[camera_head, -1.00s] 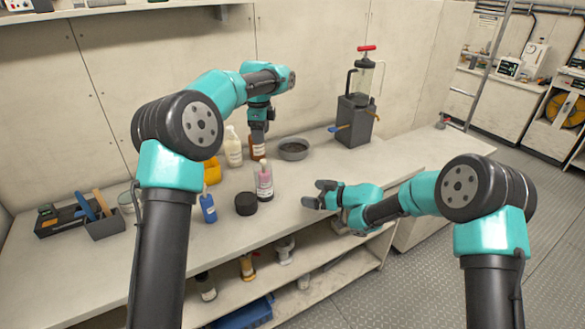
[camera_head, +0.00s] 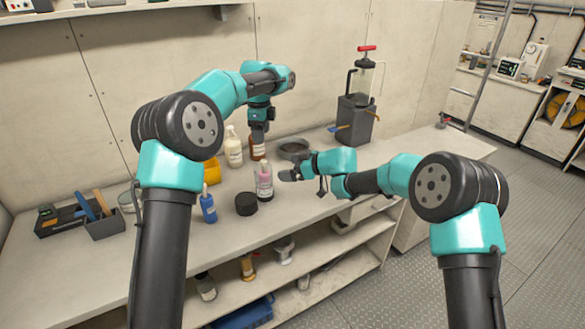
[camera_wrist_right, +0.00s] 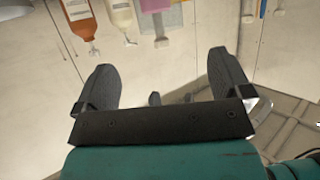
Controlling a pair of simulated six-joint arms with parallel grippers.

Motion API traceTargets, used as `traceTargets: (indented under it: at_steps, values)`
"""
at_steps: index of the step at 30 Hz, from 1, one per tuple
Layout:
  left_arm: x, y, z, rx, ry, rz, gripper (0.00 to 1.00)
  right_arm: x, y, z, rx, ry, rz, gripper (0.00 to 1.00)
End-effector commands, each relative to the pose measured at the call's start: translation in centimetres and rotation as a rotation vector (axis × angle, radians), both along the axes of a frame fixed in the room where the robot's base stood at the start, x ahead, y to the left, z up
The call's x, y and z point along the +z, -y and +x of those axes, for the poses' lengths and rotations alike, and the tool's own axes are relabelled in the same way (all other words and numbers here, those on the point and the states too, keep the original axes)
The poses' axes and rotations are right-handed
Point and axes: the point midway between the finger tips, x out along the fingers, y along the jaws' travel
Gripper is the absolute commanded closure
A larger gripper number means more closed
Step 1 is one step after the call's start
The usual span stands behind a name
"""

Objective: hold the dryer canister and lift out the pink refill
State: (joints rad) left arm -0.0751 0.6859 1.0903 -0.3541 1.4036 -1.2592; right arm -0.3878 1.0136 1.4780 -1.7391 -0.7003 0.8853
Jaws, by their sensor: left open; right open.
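The clear dryer canister (camera_head: 265,190) stands upright on the bench with the pink refill (camera_head: 264,177) showing inside it. A round black lid-like piece (camera_head: 246,204) lies on the bench to its left. My left gripper (camera_head: 259,140) points down behind the canister, in front of the brown bottle; its fingers are hard to make out here. My right gripper (camera_head: 287,175) is just right of the canister, apart from it. In the right wrist view its two fingers (camera_wrist_right: 160,75) are spread with nothing between them. A pink patch (camera_wrist_right: 154,5) shows at that view's top edge.
A brown bottle (camera_head: 257,148), a cream bottle (camera_head: 233,149), a yellow item (camera_head: 211,171) and a blue bottle (camera_head: 208,207) stand close by. A grey bowl (camera_head: 293,149) is behind my right gripper. A dark pump unit (camera_head: 354,122) stands farther right.

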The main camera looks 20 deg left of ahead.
Motion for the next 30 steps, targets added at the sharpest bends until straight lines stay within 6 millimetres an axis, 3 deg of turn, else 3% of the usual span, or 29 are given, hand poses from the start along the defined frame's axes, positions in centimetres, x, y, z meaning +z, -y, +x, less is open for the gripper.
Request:
traceTargets:
  at_steps: [21, 30]
  values:
    - [0.0, 0.0, 0.0, 0.000, 0.000, 0.000, 0.36, -3.9, -9.0, 1.0, 0.001, 0.001, 0.000, 0.03]
    - [0.0, 0.0, 0.0, 0.000, 0.000, 0.000, 0.36, -4.5, -10.6, 1.2, 0.000, 0.000, 0.000, 0.03]
